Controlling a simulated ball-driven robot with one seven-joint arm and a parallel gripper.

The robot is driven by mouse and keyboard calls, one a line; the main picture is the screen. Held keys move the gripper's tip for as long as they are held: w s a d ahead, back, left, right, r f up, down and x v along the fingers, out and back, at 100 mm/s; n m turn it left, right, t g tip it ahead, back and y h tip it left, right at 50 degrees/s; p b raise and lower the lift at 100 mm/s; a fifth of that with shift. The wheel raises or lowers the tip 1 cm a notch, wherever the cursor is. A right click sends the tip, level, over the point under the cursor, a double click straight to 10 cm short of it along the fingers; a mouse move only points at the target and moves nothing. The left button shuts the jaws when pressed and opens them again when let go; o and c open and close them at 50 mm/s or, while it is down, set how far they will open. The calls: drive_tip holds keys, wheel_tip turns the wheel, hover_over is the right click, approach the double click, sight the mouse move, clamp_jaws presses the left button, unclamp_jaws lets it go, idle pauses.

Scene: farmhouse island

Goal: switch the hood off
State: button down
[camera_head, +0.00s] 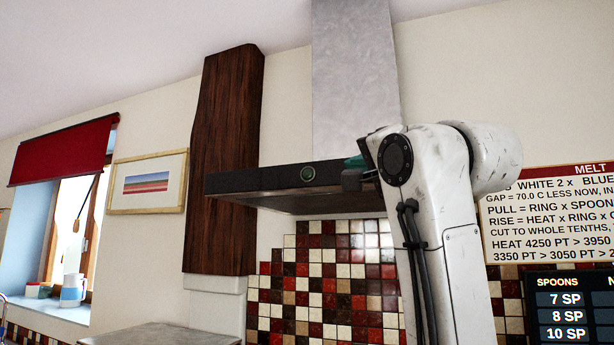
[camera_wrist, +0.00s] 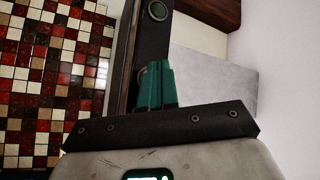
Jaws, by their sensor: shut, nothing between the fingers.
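The hood is a dark, wide band (camera_head: 262,181) under a grey metal chimney in the head view. A round button (camera_head: 308,174) with a greenish ring sits on its front face; a round button with a pale ring also shows at the top of the wrist view (camera_wrist: 158,11). A second round button (camera_wrist: 142,77) shows in the wrist view, partly covered by my fingers. My gripper (camera_wrist: 155,66) has its green fingers together, empty, in front of the hood face beside this second button. Contact cannot be told. In the head view my arm hides most of my gripper (camera_head: 356,162).
A dark wood post (camera_head: 226,160) stands left of the hood. A tiled wall (camera_head: 325,280) lies below it. Text boards (camera_head: 550,215) hang at the right. A framed picture (camera_head: 147,183) and a window with a red blind (camera_head: 65,150) are at the left.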

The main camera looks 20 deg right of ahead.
drive_tip(key=s+a, duration=0.1)
drive_tip(key=s, duration=0.1)
drive_tip(key=s+a+b, duration=0.1)
drive_tip(key=s+a, duration=0.1)
drive_tip(key=shift+s+a, duration=0.2)
drive_tip(key=shift+s, duration=0.1)
drive_tip(key=shift+f, duration=0.1)
idle(0.7)
